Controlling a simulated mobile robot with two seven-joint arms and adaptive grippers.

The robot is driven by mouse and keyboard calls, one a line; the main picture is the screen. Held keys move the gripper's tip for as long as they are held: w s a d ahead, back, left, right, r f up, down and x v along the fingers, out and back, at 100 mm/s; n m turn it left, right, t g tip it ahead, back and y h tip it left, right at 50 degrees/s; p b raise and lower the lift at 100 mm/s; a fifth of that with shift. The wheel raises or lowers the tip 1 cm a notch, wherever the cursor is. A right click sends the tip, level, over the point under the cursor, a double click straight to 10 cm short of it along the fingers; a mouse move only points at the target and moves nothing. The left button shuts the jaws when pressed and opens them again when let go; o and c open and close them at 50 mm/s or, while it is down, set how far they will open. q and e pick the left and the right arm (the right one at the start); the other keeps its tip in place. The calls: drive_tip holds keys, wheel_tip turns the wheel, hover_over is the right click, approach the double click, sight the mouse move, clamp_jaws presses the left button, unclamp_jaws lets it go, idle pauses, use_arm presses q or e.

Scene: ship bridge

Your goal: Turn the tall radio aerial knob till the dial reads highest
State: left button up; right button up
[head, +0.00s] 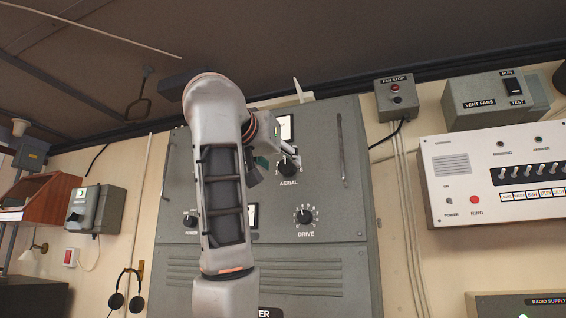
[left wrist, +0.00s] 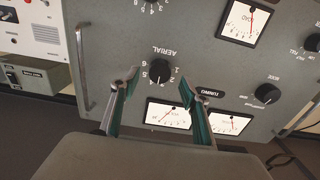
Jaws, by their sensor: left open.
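The aerial knob (head: 288,167) is a black knob on the tall grey radio cabinet (head: 325,275), with its AERIAL label below. It also shows in the left wrist view (left wrist: 159,72), upside down, with numbers around it. My left gripper (head: 268,165) is at the knob in the head view, partly hidden by my own arm. In the left wrist view its two green-sided fingers (left wrist: 158,83) are spread, one on either side of the knob, with gaps visible. A white dial (head: 287,128) sits above the knob, and it shows in the left wrist view (left wrist: 168,115) with a red needle. My right gripper is out of view.
The drive knob (head: 305,214) is below the aerial knob. A vertical handle (head: 342,150) stands out on the cabinet's right. The fan stop box (head: 396,98) and a white switch panel (head: 500,175) are on the wall to the right. Another dial (left wrist: 228,122) is beside the first.

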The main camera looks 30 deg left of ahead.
sight(286, 167)
use_arm(q)
drive_tip(key=shift+p+x, duration=0.4)
drive_tip(key=shift+x, duration=1.35)
drive_tip(key=c, duration=1.1)
drive_tip(key=shift+d+n+b, duration=0.15)
drive_tip(key=shift+n+b, duration=0.35)
drive_tip(key=shift+n, duration=1.4)
drive_tip(key=o, duration=1.1)
